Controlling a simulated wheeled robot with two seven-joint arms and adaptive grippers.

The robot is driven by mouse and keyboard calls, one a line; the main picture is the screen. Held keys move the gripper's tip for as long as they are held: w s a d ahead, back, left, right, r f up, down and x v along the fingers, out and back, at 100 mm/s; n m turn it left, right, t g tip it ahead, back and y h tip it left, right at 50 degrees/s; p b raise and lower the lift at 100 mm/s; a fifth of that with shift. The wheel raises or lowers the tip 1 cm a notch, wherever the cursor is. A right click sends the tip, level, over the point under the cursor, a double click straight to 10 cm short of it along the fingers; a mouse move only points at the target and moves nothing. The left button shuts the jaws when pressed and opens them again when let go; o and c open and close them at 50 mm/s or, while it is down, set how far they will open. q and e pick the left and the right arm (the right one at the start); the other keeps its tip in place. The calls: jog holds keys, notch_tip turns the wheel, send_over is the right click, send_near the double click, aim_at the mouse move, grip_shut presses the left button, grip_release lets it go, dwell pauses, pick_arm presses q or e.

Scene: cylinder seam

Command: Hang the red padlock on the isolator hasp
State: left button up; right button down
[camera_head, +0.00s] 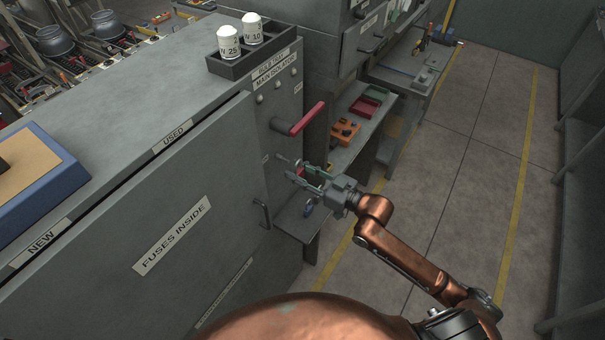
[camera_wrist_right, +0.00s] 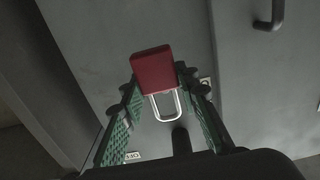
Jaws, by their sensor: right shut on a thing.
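The red padlock (camera_wrist_right: 153,70) is between the fingers of my right gripper (camera_wrist_right: 160,112) in the right wrist view. Its silver shackle (camera_wrist_right: 166,105) shows as a loop below the red body in that picture. In the head view my right gripper (camera_head: 306,178) is shut on the padlock, beside the grey isolator cabinet, below its red handle (camera_head: 307,118). Only a little red of the padlock (camera_head: 300,171) shows there. The small metal part by the fingertips (camera_head: 283,158) may be the hasp; I cannot tell whether the padlock touches it. My left gripper is out of view.
The grey cabinet (camera_head: 160,130) fills the left, with a door handle (camera_head: 262,213) near my gripper. A low bench (camera_head: 360,135) behind it holds an orange box (camera_head: 345,130) and red and green trays. A black holder with two white fuses (camera_head: 240,65) stands on top. Floor at right is clear.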

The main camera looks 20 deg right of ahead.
aim_at(277, 163)
jog(key=shift+f+x, duration=0.25)
jog(key=shift+x, duration=0.85)
jog(key=shift+f+x, duration=0.25)
jog(key=shift+x, duration=0.8)
jog(key=c, duration=1.4)
grip_release()
jog(key=shift+f, duration=0.1)
jog(key=v, duration=1.2)
